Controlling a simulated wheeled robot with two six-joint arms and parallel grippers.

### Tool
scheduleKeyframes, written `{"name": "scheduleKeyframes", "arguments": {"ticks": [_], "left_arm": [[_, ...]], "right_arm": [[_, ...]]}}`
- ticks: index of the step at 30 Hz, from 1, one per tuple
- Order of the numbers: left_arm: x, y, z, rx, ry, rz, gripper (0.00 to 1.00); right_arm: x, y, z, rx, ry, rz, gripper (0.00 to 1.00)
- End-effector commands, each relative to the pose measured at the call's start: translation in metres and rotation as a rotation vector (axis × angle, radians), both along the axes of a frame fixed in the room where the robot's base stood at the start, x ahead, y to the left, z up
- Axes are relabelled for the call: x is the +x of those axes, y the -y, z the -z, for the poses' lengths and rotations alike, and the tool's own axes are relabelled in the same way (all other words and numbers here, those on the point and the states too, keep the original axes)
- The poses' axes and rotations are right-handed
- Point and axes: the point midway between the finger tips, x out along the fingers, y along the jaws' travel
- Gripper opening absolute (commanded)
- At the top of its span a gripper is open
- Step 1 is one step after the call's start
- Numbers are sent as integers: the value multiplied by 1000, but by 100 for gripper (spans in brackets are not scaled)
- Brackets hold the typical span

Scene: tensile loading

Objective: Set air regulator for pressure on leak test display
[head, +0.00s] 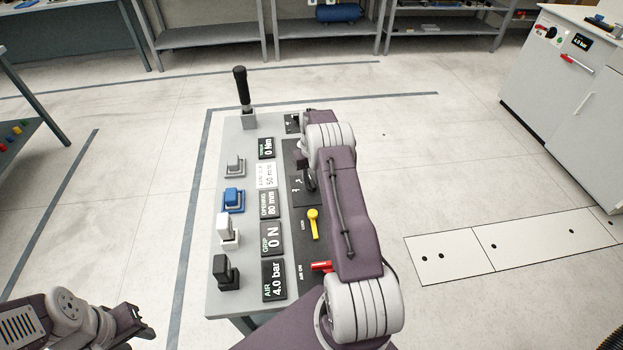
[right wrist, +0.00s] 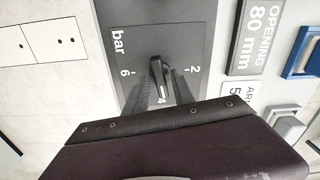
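The air regulator knob (right wrist: 158,78) is black, on a dark plate (right wrist: 128,60) marked bar with 2, 4 and 6. Its pointer end faces the 4. The knob also shows in the head view (head: 309,178), beside my right arm. The AIR display (head: 273,280) reads 4.0 bar. My left gripper (head: 130,322) is partly visible at lower left, away from the console.
The grey console (head: 222,300) also carries a yellow lever (head: 314,222), a red lever (head: 321,266), a tall black-handled lever (head: 241,88), and several coloured switches along its left side. Open floor surrounds it.

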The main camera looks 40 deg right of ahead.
Motion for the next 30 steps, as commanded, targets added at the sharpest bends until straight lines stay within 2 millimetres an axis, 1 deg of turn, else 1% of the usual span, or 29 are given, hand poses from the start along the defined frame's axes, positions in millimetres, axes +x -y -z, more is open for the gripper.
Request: {"name": "scheduleKeyframes", "arguments": {"ticks": [8, 10, 11, 14, 18, 21, 25, 30], "left_arm": [[0, 0, 0, 0, 0, 0, 36], [0, 0, 0, 0, 0, 0, 36], [0, 0, 1, 0, 0, 0, 36], [0, 0, 2, 0, 0, 0, 36], [0, 0, 3, 0, 0, 0, 36], [0, 0, 3, 0, 0, 0, 36], [0, 0, 3, 0, 0, 0, 36], [0, 0, 3, 0, 0, 0, 36]], "right_arm": [[-1, 0, 1, 1, -2, 1, 36], [0, 0, -2, 1, -2, 1, 36], [0, 0, -6, 0, -1, 1, 36], [0, 0, -24, 0, 1, 1, 36], [0, 0, -57, -1, 2, 0, 36], [0, 0, -75, 0, 1, 0, 36], [0, 0, -88, 0, -1, 0, 36], [-1, 0, -90, 1, -2, 0, 36]]}}
